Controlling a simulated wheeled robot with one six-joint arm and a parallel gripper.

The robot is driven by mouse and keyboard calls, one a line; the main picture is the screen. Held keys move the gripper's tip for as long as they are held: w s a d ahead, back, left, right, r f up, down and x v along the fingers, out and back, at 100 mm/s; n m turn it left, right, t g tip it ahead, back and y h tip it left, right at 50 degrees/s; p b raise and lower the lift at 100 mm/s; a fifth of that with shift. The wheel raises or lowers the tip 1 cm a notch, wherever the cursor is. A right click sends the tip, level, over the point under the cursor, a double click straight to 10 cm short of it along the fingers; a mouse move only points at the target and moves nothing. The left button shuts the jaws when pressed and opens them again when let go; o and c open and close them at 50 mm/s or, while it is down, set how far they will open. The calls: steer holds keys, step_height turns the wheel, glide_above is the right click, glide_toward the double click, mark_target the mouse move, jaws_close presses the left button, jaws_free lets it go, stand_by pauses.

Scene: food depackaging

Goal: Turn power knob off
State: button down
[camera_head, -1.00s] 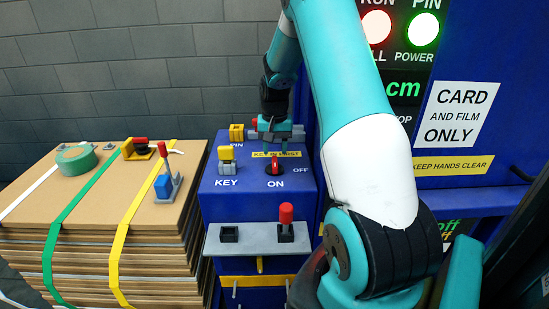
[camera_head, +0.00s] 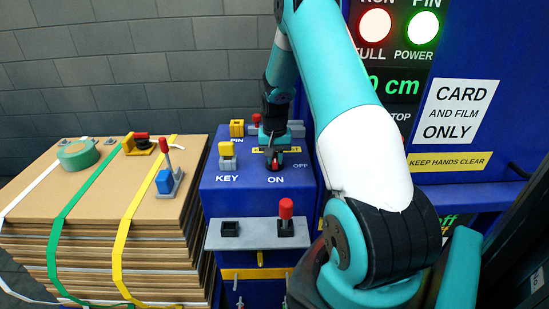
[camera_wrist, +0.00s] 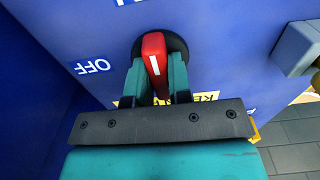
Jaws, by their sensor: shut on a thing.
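The red power knob (camera_wrist: 153,52) with a white line sits on a dark round base on the blue control box (camera_head: 215,191). In the head view the knob (camera_head: 274,166) is mostly hidden by my gripper and stands just above the ON label. The OFF label (camera_wrist: 92,66) is left of the knob in the wrist view and right of it in the head view. My gripper (camera_wrist: 157,82) reaches down from above with one finger on each side of the knob, shut on it. The knob's white line points along the fingers, toward ON, not OFF.
A yellow key (camera_head: 227,150) stands left of the knob, and a yellow PIN part (camera_head: 237,128) is behind it. A red-handled lever (camera_head: 286,209) stands on the grey shelf (camera_head: 257,241) in front. A strapped cardboard stack (camera_head: 95,205) is at left. Green POWER lamp (camera_head: 424,27) is lit.

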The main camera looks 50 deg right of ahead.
mark_target(275, 157)
steer(key=shift+n, duration=0.4)
steer(key=n+b, duration=0.1)
steer(key=n, duration=0.2)
steer(key=shift+n+b, duration=0.3)
steer(key=shift+n, duration=0.1)
steer(key=n+b, duration=0.1)
steer(key=n, duration=0.3)
steer(key=shift+n, duration=0.3)
steer(key=n+b, duration=0.1)
steer(key=n, duration=0.7)
steer(key=shift+n, duration=0.3)
steer(key=c, duration=1)
jaws_free()
steer(key=shift+c, duration=0.2)
step_height(275, 157, up, 18)
steer(key=b, duration=0.3)
steer(key=shift+f+b, duration=0.25)
steer(key=shift+b, duration=0.1)
